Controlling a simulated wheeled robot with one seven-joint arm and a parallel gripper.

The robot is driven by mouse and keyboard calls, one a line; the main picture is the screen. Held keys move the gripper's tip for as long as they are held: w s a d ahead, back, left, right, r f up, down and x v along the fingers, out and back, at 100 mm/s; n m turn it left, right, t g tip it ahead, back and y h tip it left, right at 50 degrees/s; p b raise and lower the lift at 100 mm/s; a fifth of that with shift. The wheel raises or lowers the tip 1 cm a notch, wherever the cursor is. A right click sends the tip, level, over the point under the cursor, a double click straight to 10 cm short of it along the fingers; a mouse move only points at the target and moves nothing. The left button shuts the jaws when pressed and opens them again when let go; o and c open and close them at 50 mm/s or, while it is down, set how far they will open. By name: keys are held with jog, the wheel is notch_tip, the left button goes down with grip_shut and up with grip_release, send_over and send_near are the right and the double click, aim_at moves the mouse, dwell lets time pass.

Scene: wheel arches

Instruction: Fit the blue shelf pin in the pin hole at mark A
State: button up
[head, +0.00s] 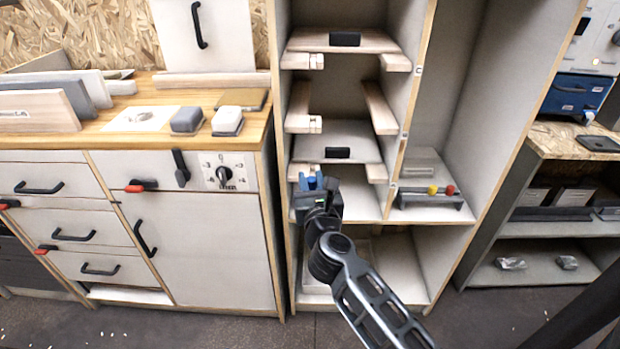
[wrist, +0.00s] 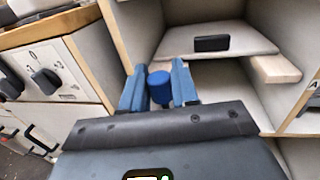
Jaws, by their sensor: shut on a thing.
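The blue shelf pin (wrist: 160,88) sits between the blue fingers of my gripper (wrist: 157,72) in the wrist view, and my gripper is shut on it. In the head view my gripper (head: 312,182) is at the front of the tall cabinet's left bay, below the lower shelf board. The pin (head: 312,184) shows there as a small blue patch. A small tag that appears to read A (wrist: 315,84) is on an upright's front edge at the right of the wrist view. I cannot make out the pin hole; the pin is apart from that upright.
A grey rack (head: 430,199) with a yellow pin (head: 432,190) and a red pin (head: 450,190) stands in the right bay. Shelf boards (head: 345,142) on wooden cleats (head: 380,108) fill the left bay. A drawer cabinet with a knob (head: 224,173) stands close on the left.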

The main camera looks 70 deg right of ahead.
jog(key=p, duration=0.1)
send_near(312, 159)
jog(key=w+d+r, duration=0.4)
jog(key=d+r, duration=0.1)
jog(key=shift+d, duration=0.2)
dwell(1.8)
jog(key=shift+f+b, duration=0.9)
jog(key=shift+f, duration=0.5)
dwell(1.7)
jog(key=o, duration=1.1)
jog(key=shift+v, duration=3.85)
